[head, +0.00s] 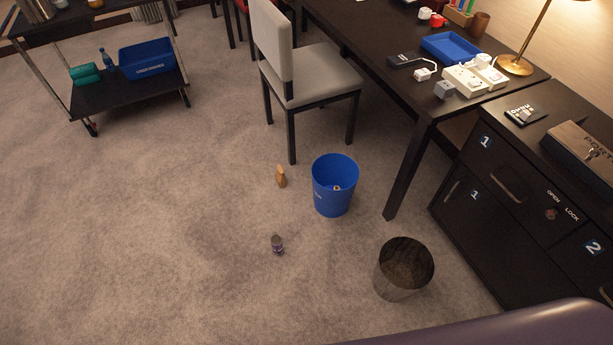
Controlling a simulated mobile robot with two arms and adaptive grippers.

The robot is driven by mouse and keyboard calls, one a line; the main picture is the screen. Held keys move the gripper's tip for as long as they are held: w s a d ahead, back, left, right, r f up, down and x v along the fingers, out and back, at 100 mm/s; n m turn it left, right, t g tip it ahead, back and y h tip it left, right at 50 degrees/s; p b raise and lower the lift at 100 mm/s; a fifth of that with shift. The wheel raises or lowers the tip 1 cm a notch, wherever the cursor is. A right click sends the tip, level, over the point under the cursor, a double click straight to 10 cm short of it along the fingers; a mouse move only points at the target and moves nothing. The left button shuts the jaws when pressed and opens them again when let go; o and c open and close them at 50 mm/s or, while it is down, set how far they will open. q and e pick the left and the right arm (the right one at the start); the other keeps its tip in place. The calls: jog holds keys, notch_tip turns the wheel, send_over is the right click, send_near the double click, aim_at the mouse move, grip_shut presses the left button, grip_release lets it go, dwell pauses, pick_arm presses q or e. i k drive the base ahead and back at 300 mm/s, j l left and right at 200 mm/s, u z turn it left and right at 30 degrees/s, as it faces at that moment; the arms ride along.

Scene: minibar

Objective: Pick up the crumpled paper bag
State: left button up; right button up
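A small tan-brown object (281,176), which looks like the crumpled paper bag, is on the carpet left of the blue bin. It is too small to make out its folds. Nothing covers it. Neither my left nor my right gripper shows in the head view.
A blue bin (333,194) with something small inside and a dark metallic bin (388,281) stand on the floor. A small purple-and-grey item (277,244) is nearby. A chair (318,75), desk (398,106) and black cabinet (474,221) border the space. The left carpet is clear.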

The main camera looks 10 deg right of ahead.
aim_at(281, 178)
jog(key=i+j+z, duration=0.25)
jog(key=z, duration=0.25)
jog(key=i+j+z, duration=0.25)
jog(key=j+z, duration=0.25)
jog(key=i+j+z, duration=0.1)
jog(key=j+z, duration=0.25)
jog(key=z, duration=0.15)
